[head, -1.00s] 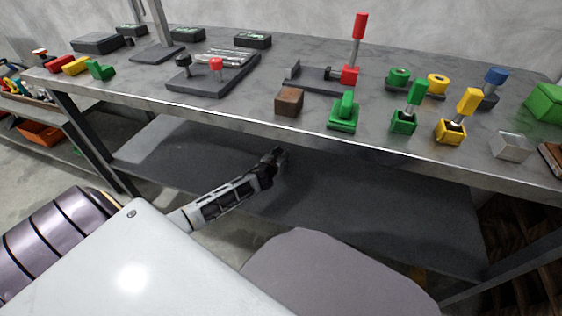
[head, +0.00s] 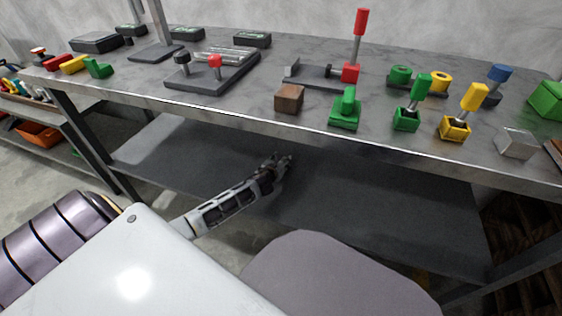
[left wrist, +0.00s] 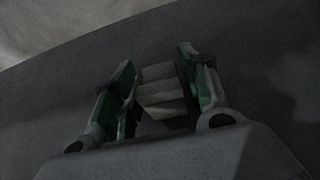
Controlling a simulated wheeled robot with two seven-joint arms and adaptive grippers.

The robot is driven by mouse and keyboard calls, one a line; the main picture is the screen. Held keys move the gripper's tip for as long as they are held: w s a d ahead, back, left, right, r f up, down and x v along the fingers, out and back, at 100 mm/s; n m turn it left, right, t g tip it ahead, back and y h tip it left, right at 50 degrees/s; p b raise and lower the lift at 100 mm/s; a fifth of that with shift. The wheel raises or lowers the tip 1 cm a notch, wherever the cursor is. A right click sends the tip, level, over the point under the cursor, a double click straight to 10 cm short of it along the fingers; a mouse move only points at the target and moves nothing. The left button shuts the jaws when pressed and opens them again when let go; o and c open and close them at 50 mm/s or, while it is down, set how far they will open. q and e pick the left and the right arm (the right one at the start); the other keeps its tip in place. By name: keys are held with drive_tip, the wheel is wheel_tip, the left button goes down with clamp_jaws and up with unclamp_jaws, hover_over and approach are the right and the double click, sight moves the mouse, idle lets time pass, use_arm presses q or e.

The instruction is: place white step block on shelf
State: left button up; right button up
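The white step block (left wrist: 160,91) shows grey in shadow in the left wrist view. It lies between the two fingers of my left gripper (left wrist: 158,85), its stepped faces toward the camera. The fingers, with green inner sides, appear closed on it. In the head view my left gripper (head: 285,163) reaches under the tabletop, over the dark lower shelf (head: 370,205). The block cannot be made out there. Whether the block touches the shelf is unclear. My right gripper is not in view.
The grey tabletop (head: 235,100) overhangs the shelf, with its front edge close above my left arm. Several coloured blocks and fixtures stand on it, including a brown cube (head: 289,98) and a green piece (head: 345,110). The shelf looks clear on both sides of the gripper.

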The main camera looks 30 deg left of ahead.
use_arm(q)
drive_tip(key=shift+o, duration=0.6)
drive_tip(key=shift+r, duration=0.15)
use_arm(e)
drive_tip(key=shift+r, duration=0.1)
use_arm(q)
drive_tip(key=shift+p+v, duration=2.1)
drive_tip(key=shift+v, duration=2.6)
drive_tip(key=shift+s+d+r+p, duration=0.1)
drive_tip(key=shift+s+r+p, duration=0.2)
drive_tip(key=shift+s, duration=0.3)
drive_tip(key=shift+s+d+r, duration=0.1)
drive_tip(key=shift+s, duration=0.5)
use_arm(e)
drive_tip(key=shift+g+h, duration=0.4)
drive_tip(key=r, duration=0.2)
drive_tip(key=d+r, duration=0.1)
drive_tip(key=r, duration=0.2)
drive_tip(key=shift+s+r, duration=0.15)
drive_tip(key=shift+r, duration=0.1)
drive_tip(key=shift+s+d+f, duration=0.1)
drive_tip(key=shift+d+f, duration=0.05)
